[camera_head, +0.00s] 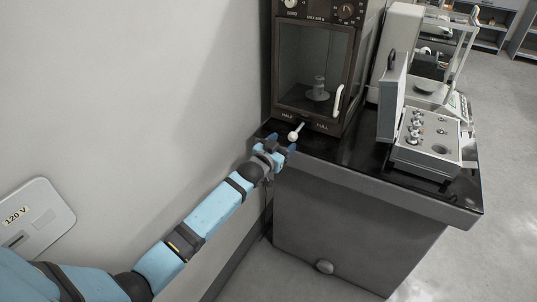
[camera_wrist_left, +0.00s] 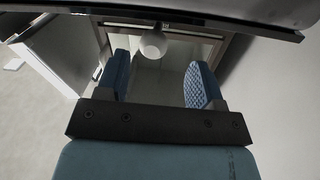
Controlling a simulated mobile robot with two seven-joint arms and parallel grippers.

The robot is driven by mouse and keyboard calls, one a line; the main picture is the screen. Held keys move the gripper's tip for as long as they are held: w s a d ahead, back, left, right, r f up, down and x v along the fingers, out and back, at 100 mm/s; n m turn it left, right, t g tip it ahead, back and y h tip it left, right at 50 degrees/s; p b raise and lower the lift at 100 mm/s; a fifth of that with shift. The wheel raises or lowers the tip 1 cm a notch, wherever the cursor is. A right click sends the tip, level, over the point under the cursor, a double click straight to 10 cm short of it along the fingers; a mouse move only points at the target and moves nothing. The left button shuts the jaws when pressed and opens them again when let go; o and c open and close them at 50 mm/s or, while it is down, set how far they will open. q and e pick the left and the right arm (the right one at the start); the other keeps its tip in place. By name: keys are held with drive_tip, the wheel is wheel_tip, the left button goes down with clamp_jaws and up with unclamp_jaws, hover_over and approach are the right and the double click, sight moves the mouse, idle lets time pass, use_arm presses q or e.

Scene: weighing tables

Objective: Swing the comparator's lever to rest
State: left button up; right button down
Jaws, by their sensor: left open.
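The comparator (camera_head: 276,68) is a dark cabinet with a glass front, standing on the black-topped table against the wall. Its lever (camera_head: 299,130) sticks out low on the front and ends in a pale round knob (camera_head: 293,136). The lever's root lies between the labels HALF and FULL. My left gripper (camera_head: 278,144) is open at the table's front left edge, just left of the knob. In the left wrist view the knob (camera_wrist_left: 153,43) shows beyond and between the open fingers (camera_wrist_left: 158,82); contact cannot be told. My right gripper is not in view.
A grey open case (camera_head: 426,155) with metal weights stands right of the comparator. A white balance (camera_head: 428,85) is behind it. A pedestal with a weight (camera_head: 318,90) stands behind the glass. The wall (camera_head: 150,90) is close on the left.

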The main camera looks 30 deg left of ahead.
use_arm(q)
drive_tip(key=s+a, duration=0.1)
drive_tip(key=s, duration=0.8)
drive_tip(key=shift+a+p, duration=0.2)
drive_tip(key=shift+p, duration=0.25)
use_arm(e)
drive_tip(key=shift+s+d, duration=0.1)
use_arm(q)
drive_tip(key=shift+r, duration=0.1)
